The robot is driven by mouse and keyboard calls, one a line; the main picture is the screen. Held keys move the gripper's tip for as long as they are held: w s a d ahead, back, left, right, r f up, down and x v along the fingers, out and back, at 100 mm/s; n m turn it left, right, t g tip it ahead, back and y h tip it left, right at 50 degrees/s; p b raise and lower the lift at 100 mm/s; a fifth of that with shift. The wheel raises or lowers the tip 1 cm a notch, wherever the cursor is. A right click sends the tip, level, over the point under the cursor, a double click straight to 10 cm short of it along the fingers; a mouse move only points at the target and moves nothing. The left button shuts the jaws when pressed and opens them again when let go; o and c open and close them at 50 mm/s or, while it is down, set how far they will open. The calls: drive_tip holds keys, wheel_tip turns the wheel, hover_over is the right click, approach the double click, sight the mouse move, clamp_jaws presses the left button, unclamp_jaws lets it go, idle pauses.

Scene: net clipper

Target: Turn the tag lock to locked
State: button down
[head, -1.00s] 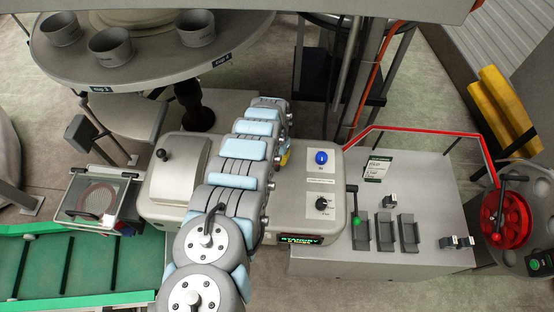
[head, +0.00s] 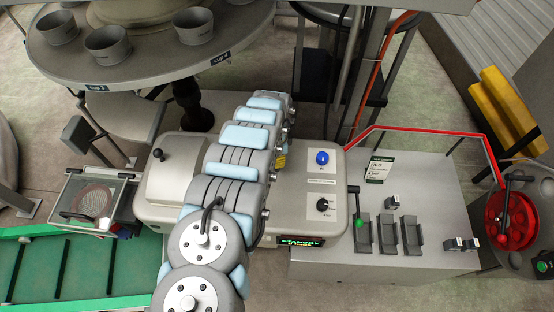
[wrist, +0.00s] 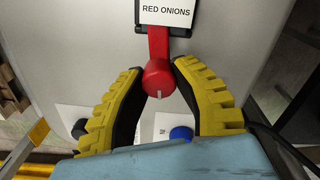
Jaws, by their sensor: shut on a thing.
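The tag lock appears in the wrist view as a red lever (wrist: 159,45) with a round red end bearing a small white mark. It runs up to a dark holder (wrist: 168,31) with a white tag (wrist: 167,11) reading "RED ONIONS". My gripper (wrist: 160,76) has its two yellow ribbed fingers on either side of the round red end, shut on it. The lever points down in this view, nearly straight. In the head view only a bit of yellow finger (head: 280,160) shows beside my arm; the tag lock is hidden there.
The grey machine has a blue button (head: 322,158), a black selector knob (head: 322,205) and a lit display (head: 301,242) reading "STANDBY". A grey bench (head: 430,262) with several small holders stands to the right. A round table (head: 150,75) with cups is at the upper left.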

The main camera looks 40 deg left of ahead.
drive_tip(key=shift+m, duration=0.6)
drive_tip(key=c, duration=1)
unclamp_jaws()
drive_tip(key=shift+w+d, duration=0.1)
drive_tip(key=shift+c, duration=0.2)
drive_tip(key=shift+r, duration=0.15)
wheel_tip(320, 180, up, 12)
drive_tip(key=shift+a, duration=0.2)
drive_tip(key=shift+w+f, duration=0.15)
drive_tip(key=shift+f, duration=0.05)
